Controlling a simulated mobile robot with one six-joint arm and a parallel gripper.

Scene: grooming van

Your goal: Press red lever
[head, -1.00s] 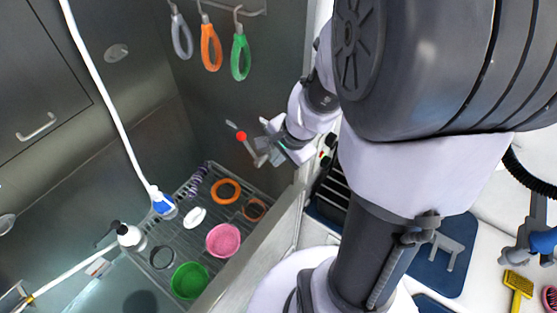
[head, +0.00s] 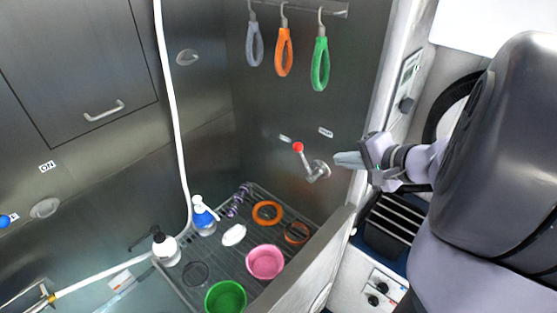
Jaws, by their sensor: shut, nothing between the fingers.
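The red lever (head: 299,149) is a short metal handle with a red ball end. It stands on a round metal fitting on the steel wall of the tub and tilts up to the left. My gripper (head: 340,160) is to the right of the lever, with its shut fingers pointing left toward the fitting. A gap shows in the picture between the fingertips and the lever. The fingers hold nothing.
A grated shelf (head: 215,282) below the lever holds a pink bowl (head: 265,262), a green bowl (head: 226,298), orange rings and bottles. Loops, including a green one (head: 320,65), hang above. The tub's side panel (head: 315,255) rises below my gripper.

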